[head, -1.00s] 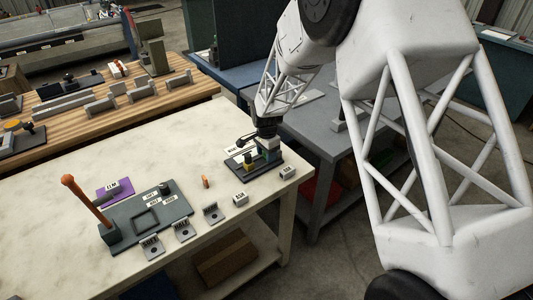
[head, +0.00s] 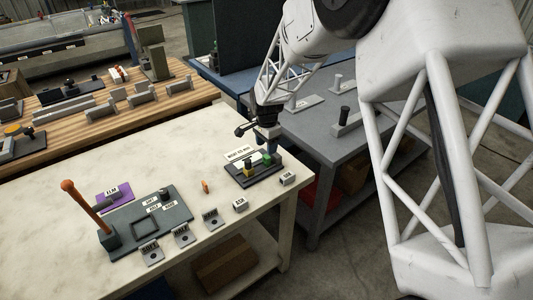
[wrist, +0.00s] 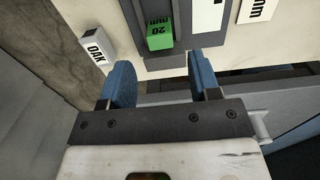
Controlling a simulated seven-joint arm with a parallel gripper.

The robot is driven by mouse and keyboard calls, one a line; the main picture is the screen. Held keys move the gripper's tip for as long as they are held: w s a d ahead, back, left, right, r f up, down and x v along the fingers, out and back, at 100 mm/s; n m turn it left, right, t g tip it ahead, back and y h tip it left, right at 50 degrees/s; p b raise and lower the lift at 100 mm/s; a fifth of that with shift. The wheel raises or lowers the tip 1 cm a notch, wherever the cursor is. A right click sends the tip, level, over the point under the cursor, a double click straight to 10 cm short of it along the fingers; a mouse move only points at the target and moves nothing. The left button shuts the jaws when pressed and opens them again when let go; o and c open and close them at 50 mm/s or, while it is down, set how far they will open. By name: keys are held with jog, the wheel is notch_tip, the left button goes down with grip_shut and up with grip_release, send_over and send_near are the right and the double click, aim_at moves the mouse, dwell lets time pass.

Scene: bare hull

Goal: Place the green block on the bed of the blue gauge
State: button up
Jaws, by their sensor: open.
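The green block (head: 267,158) sits on a dark fixture (head: 256,178) at the right end of the pale table. In the wrist view the green block (wrist: 159,36), marked 20 mm, sits in a dark channel just beyond my fingertips. My gripper (wrist: 161,68) is open, with blue fingers apart and nothing between them. In the head view my gripper (head: 268,146) is above the fixture near the green block.
A slate board (head: 172,222) with an orange lever (head: 84,208) lies at the table's left, beside a purple plate (head: 113,196). Several small labelled stands line the front edge. An OAK block (head: 288,178) is near the right corner. The table's back left is clear.

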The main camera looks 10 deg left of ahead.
aim_at(268, 157)
jog(key=shift+r, duration=2.7)
jog(key=shift+d, duration=0.1)
jog(key=s+d+r+n+t, duration=0.1)
jog(key=s+d+r+n, duration=0.3)
jog(key=s+d+r, duration=1.35)
jog(key=s+d+n, duration=0.1)
jog(key=s+d, duration=0.3)
jog(key=s, duration=0.4)
jog(key=s+d+n+t, duration=0.1)
jog(key=s+d, duration=0.3)
jog(key=s, duration=0.5)
jog(key=s+d+n, duration=0.2)
jog(key=s+d, duration=0.2)
jog(key=s, duration=0.5)
jog(key=shift+f+n+t, duration=0.25)
jog(key=shift+n+t, duration=0.05)
jog(key=shift+n, duration=0.1)
